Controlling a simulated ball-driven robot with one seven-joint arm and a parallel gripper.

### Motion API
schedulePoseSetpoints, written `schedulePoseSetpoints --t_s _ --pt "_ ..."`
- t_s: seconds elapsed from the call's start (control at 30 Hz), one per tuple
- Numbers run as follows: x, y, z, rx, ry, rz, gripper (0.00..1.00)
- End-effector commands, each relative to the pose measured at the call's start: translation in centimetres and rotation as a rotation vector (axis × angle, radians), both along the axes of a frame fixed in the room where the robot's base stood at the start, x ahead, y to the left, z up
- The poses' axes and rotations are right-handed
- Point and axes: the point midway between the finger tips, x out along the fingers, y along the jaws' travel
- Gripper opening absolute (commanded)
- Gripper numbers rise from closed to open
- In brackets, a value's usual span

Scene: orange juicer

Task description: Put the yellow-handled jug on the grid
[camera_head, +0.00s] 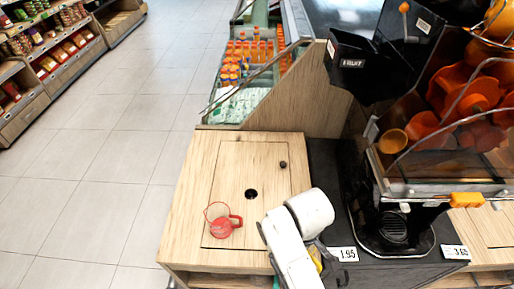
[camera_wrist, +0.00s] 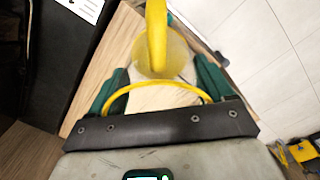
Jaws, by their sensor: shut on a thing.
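The yellow-handled jug is in the wrist view: a clear body (camera_wrist: 176,58) with a yellow handle (camera_wrist: 156,28) and a curved yellow rim between the fingers. My gripper (camera_wrist: 160,68), with dark green fingers on both sides of the jug, is shut on it. In the head view my white arm hides most of the gripper, and only a small yellow piece (camera_head: 316,258) of the jug shows beside it. The grid (camera_head: 393,228) is a dark slotted plate at the base of the black juicer, to the right of my arm.
A red jug (camera_head: 222,224) stands on the wooden counter (camera_head: 200,190), left of my arm. Price cards (camera_head: 343,254) stand along the dark counter before the juicer (camera_head: 365,190). The bin of oranges and peels (camera_head: 455,105) overhangs the grid. Bottles (camera_head: 250,50) fill the case behind.

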Motion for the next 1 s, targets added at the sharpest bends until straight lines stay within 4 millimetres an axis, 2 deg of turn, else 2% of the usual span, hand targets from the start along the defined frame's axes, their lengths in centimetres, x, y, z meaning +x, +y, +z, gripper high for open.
schedulePoseSetpoints --t_s 0.03,0.2,0.3,0.43,0.57,0.8,1.0 --pt "2.1 -1.5 -0.1 0.0 -0.006 -0.124 0.48" --pt "6.7 -5.6 -0.3 0.017 -0.011 -0.505 0.48" --pt "8.4 -7.3 -0.2 0.028 -0.011 -0.663 0.48" --pt "9.5 -8.6 -0.2 0.036 -0.009 -0.783 0.48" --pt "8.7 -9.0 -0.8 0.039 -0.007 -0.823 0.48" --pt "3.7 -8.9 -2.8 0.038 -0.007 -0.823 0.48" --pt "1.3 -8.9 -3.4 0.04 -0.009 -0.821 0.48"
